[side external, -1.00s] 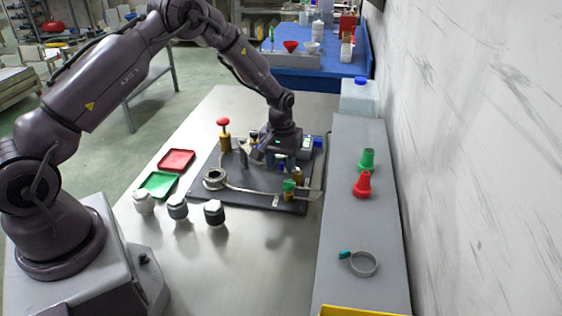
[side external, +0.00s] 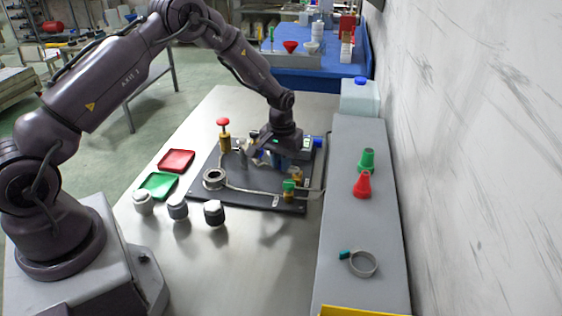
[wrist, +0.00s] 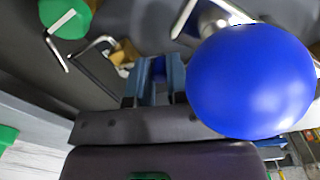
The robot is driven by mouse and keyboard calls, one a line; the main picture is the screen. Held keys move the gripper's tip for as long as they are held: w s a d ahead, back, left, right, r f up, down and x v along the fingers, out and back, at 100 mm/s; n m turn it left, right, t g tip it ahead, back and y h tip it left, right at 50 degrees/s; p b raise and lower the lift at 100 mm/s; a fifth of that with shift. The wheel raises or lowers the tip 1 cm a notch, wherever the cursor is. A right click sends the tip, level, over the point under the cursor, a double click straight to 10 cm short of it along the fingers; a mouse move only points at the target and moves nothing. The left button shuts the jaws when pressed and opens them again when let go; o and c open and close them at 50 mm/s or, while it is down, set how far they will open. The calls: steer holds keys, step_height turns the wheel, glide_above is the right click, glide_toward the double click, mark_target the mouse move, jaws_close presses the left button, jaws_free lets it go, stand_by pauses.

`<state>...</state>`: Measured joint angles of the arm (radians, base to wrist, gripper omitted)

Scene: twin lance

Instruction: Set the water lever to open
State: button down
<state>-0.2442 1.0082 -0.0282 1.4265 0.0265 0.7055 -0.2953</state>
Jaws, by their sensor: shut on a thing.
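My gripper (wrist: 153,78) points down at the far right part of the dark board; in the side view (side external: 284,162) its fingertips are hard to make out. In the wrist view the two grey-blue fingers are close together around a small dark blue piece (wrist: 158,68), which looks like the grip of the water lever. Most of the lever is hidden by the fingers. A brass fitting (wrist: 122,52) lies just beyond the fingers.
A large blue ball knob (wrist: 250,80) is close beside the fingers. On the board (side external: 250,199) stand a red-topped brass plunger (side external: 224,135), a green-handled brass valve (side external: 289,186) and a metal ring (side external: 214,179). Red and green trays (side external: 176,160) lie left.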

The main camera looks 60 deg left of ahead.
steer(key=m, duration=0.1)
steer(key=w+m, duration=0.1)
steer(key=m, duration=0.1)
steer(key=a+m, duration=0.1)
steer(key=m, duration=0.1)
steer(key=shift+w, duration=0.4)
steer(key=shift+w+m, duration=0.35)
steer(key=shift+m, duration=0.65)
steer(key=shift+w+m, duration=0.35)
steer(key=shift+m, duration=0.65)
steer(key=c, duration=1.1)
jaws_free()
steer(key=shift+c, duration=0.2)
steer(key=shift+o, duration=0.2)
steer(key=shift+w+a, duration=0.1)
